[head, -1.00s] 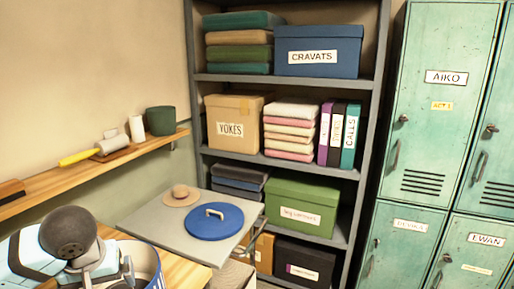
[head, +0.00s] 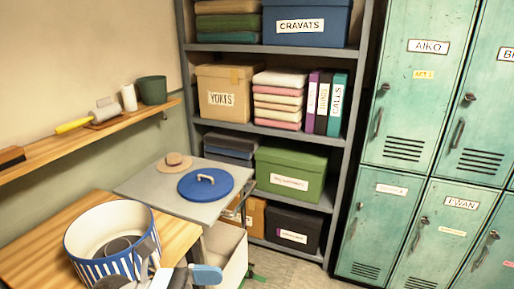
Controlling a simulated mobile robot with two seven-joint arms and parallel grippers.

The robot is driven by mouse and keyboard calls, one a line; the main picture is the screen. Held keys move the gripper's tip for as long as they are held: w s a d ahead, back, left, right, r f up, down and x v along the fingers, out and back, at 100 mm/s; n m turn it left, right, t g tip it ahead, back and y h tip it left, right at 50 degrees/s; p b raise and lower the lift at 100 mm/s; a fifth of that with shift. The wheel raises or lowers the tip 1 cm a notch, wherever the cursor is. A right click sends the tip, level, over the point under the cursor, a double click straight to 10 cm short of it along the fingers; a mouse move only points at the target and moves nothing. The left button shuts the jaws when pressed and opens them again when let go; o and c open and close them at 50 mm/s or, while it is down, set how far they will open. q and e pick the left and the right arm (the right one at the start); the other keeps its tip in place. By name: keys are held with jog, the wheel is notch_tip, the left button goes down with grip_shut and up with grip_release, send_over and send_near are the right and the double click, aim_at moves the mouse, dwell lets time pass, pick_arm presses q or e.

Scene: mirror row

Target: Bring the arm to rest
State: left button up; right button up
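Parts of one of my arms (head: 205,274) show at the bottom edge, with grey and light blue pieces. Grey gripper-like parts (head: 146,252) overlap the front of a blue-and-white striped round box (head: 84,258). I cannot tell which arm this is, whether its fingers are open or shut, or whether they touch the box. The box stands open on a wooden table, with a dark grey round thing inside. A blue round lid (head: 195,188) with a pale handle lies on a grey surface (head: 150,187) behind the table. The other gripper is not in view.
A small tan hat (head: 174,161) lies by the lid. A wall shelf (head: 60,152) at left holds a yellow-handled roller, a white cup and a dark green pot. A shelving unit (head: 360,100) with boxes and folded cloth stands behind, green lockers (head: 420,95) at right. Floor shows at bottom right.

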pick_arm(q)
jog(key=w+a+f+m+t+y, duration=0.2)
jog(key=a+f+m+t+y, duration=0.3)
jog(key=m, duration=0.7)
jog(key=w+f+m+t+y, duration=0.1)
jog(key=f+m+t+y, duration=0.15)
jog(key=m+t, duration=0.65)
jog(key=w+a+f+m+t+y, duration=0.25)
jog(key=f+m+t, duration=0.2)
jog(key=m, duration=0.95)
jog(key=s+a+f+n+g+y, duration=0.1)
jog(key=s+f+n+g+y, duration=0.2)
jog(key=s+f+n, duration=0.45)
jog(key=s+a+f+n+g+y, duration=0.25)
jog(key=f+n+g, duration=0.2)
jog(key=f, duration=0.55)
notch_tip(320, 180, up, 12)
jog(key=s+n+p, duration=0.1)
jog(key=s+p, duration=0.1)
jog(key=p, duration=1.3)
jog(key=shift+s+r+p, duration=0.15)
jog(key=shift+s+p, duration=0.15)
jog(key=shift+p, duration=0.1)
pick_arm(e)
notch_tip(320, 180, up, 13)
jog(key=s+d, duration=0.1)
jog(key=shift+s+d+n, duration=0.2)
jog(key=shift+d+n, duration=0.05)
jog(key=shift+n, duration=0.15)
